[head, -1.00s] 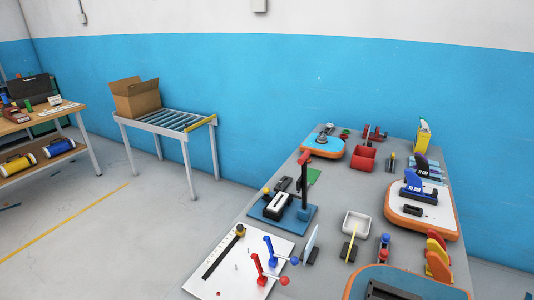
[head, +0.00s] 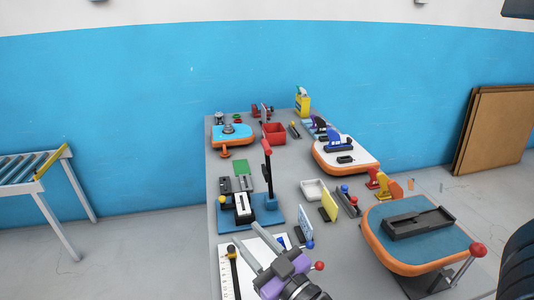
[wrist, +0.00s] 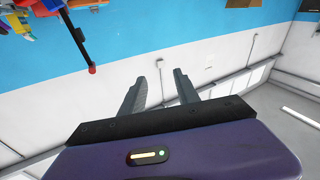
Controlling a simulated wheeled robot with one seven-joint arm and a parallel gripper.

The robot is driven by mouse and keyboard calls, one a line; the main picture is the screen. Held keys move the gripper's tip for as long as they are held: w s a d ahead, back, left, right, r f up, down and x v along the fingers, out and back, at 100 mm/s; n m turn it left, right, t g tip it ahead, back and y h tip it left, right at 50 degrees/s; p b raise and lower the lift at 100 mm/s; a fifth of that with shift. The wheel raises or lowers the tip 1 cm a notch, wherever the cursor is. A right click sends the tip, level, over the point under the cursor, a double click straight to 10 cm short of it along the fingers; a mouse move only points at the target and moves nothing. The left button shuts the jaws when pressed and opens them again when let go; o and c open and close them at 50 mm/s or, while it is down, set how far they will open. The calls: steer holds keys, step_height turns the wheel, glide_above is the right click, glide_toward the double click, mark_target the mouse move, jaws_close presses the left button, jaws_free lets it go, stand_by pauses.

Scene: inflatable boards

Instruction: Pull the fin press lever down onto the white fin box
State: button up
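The fin press in the head view has a blue base (head: 270,216) and a dark lever (head: 267,172) standing upright with a red tip (head: 267,146). The white fin box (head: 243,207) lies on the blue base, left of the lever. My purple and grey gripper (head: 247,235) is in front of the press, at the table's near end, apart from the lever. Its two fingers are spread with nothing between them, as the wrist view also shows (wrist: 160,83). In the tilted wrist view a dark bar with a red tip (wrist: 92,69), probably the lever, is left of the fingers.
A white ruled plate (head: 228,270) lies partly under my gripper. A white tray (head: 313,190) and yellow-and-white upright pieces (head: 328,207) stand right of the press. An orange-edged blue board (head: 375,243) is at the near right. A roller stand (head: 30,172) is at the left, off the table.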

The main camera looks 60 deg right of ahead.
steer(key=w+d+r+m+h, duration=0.2)
steer(key=w+d+r+h, duration=0.15)
steer(key=d, duration=0.45)
steer(key=m+g+h, duration=0.3)
steer(key=g, duration=0.1)
glide_toward(267, 151)
steer(key=w+d, duration=0.2)
steer(key=w, duration=0.2)
steer(key=shift+m+g+y, duration=0.25)
steer(key=shift+m+g, duration=0.15)
steer(key=shift+g, duration=0.5)
steer(key=shift+s+d+f+p+x, duration=0.2)
steer(key=shift+s+x, duration=0.05)
steer(key=shift+x, duration=1.35)
steer(key=shift+s+d+f+p+x, duration=0.15)
steer(key=shift+s+d+p+x, duration=0.1)
steer(key=shift+x, duration=1.35)
steer(key=shift+s+d+f+p+x, duration=0.2)
steer(key=shift+s+x, duration=0.05)
steer(key=shift+x, duration=1.35)
steer(key=shift+c, duration=0.2)
jaws_close()
